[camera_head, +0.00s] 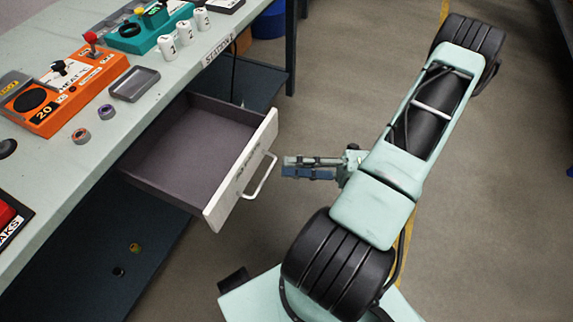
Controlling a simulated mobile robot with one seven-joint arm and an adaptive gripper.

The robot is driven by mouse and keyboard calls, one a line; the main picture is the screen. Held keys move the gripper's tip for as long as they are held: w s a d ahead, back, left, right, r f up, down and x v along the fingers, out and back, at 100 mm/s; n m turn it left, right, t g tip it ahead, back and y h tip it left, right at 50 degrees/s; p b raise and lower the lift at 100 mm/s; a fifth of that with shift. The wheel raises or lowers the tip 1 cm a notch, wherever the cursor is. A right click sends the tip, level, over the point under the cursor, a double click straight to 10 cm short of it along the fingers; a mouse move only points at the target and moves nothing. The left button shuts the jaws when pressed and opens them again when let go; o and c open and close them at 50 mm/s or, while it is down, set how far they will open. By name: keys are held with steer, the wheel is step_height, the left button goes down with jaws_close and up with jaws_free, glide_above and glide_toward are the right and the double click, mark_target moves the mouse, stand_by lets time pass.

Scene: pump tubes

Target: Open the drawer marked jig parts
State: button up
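The drawer (178,160) under the bench is pulled well out, and its grey inside looks empty. Its white front (225,197) carries a dark label that is too small to read for sure. A pale bar handle (264,178) stands out from that front. My gripper (285,166) is just right of the handle, pointing left at the drawer front. A small strip of floor shows between its fingertips and the handle, so they look apart. Nothing shows in the gripper. Its fingers lie close together in this view, and I cannot tell whether they are open.
The bench top (150,107) holds an orange control box (62,92), a teal box (142,30), several white numbered cups, a small grey tray (134,84) and two small rings. A dark bench leg (291,50) stands behind the drawer. The floor around my arm is clear.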

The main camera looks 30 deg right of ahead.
steer(key=shift+f+b+v, duration=0.15)
steer(key=shift+v, duration=0.95)
steer(key=shift+f+b+v, duration=0.15)
steer(key=shift+v, duration=0.95)
steer(key=shift+a, duration=0.1)
